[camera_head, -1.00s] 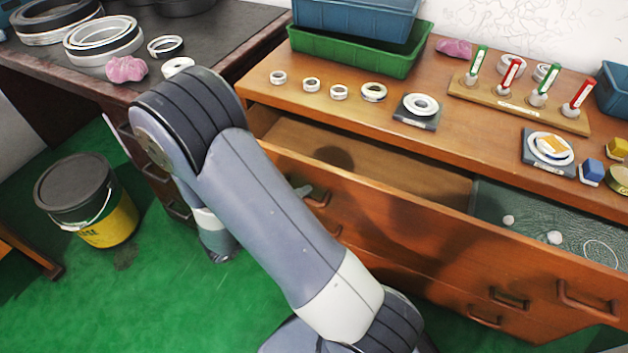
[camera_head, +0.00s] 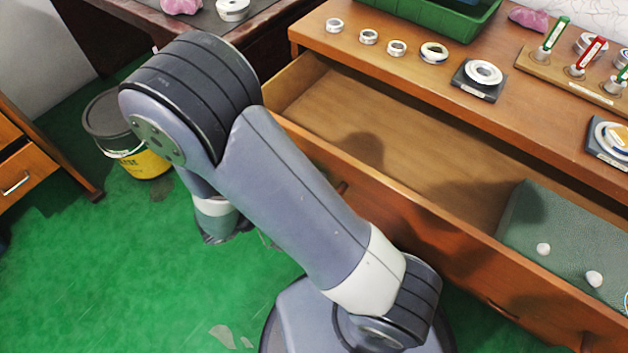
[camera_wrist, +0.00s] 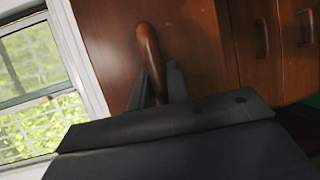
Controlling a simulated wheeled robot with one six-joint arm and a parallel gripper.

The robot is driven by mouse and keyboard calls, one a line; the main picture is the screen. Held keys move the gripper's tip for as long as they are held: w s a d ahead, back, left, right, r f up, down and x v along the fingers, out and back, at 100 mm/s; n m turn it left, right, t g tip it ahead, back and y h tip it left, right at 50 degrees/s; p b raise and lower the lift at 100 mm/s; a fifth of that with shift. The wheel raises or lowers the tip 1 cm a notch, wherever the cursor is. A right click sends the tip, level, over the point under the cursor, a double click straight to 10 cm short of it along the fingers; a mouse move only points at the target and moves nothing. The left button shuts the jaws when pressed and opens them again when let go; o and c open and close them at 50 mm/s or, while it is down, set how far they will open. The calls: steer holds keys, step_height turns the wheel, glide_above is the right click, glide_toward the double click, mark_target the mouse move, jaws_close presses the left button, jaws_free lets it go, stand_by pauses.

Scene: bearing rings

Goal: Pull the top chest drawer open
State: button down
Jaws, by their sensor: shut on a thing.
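The top chest drawer (camera_head: 400,160) stands well open in the head view, its wooden floor bare on the left and a green-grey liner (camera_head: 540,215) on the right. In the wrist view, my gripper (camera_wrist: 157,92) is shut on the drawer's brown curved handle (camera_wrist: 148,45), with one finger on each side of it. The drawer front (camera_wrist: 195,40) fills the middle of that view. In the head view my arm hides the gripper and part of the drawer front.
On the chest top (camera_head: 400,75) are several small rings, a scale-like pad with a ring (camera_head: 483,73), a green bin (camera_head: 430,15) and a rack of colored markers (camera_head: 580,70). A black-and-yellow bucket (camera_head: 140,150) stands on the green floor at left.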

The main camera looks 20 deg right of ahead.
steer(key=c, duration=1.4)
jaws_free()
steer(key=shift+o, duration=0.2)
steer(key=p+v, duration=0.1)
steer(key=v, duration=0.9)
steer(key=shift+a, duration=0.35)
steer(key=b+x, duration=0.1)
steer(key=x, duration=1)
steer(key=shift+d+r, duration=0.1)
steer(key=shift+d, duration=0.05)
